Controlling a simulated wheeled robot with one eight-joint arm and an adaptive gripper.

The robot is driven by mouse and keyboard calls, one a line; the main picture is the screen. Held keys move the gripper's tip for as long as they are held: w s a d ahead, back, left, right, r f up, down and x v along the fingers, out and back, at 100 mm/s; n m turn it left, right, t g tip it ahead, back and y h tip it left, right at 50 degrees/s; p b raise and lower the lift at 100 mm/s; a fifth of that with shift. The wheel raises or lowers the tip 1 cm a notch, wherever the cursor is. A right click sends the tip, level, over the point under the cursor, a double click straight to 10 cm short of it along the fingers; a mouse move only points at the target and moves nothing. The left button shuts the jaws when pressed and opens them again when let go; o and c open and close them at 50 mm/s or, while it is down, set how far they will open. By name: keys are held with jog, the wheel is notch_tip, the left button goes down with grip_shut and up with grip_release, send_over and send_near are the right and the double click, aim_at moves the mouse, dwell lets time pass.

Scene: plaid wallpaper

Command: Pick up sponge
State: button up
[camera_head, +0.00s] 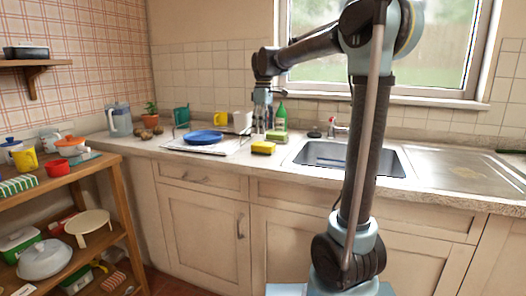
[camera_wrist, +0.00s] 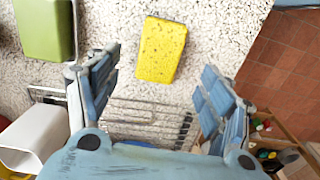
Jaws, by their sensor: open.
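A yellow sponge (camera_head: 263,148) lies on the counter, left of the sink's front corner. It also shows in the wrist view (camera_wrist: 161,50), whole and unobstructed, beyond and between my fingers. My gripper (camera_head: 262,124) is open and empty, fingers pointing down above the counter, behind and above the sponge in the head view. In the wrist view its two fingers (camera_wrist: 160,78) stand wide apart, and neither touches the sponge.
A green block (camera_wrist: 45,28) lies beside the sponge, and a green bottle (camera_head: 281,117) stands behind. A dish rack with a blue plate (camera_head: 203,136) and a white cup (camera_wrist: 35,135) are close. The sink (camera_head: 350,160) lies right; the counter edge is in front.

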aim_at(263, 143)
jog(key=shift+w+f, duration=0.1)
jog(key=shift+f, duration=4.05)
jog(key=c, duration=1)
jog(key=shift+c, duration=0.2)
notch_tip(263, 143, up, 10)
jog(key=shift+r, duration=0.1)
jog(key=shift+o, duration=0.4)
jog(key=shift+c, duration=0.4)
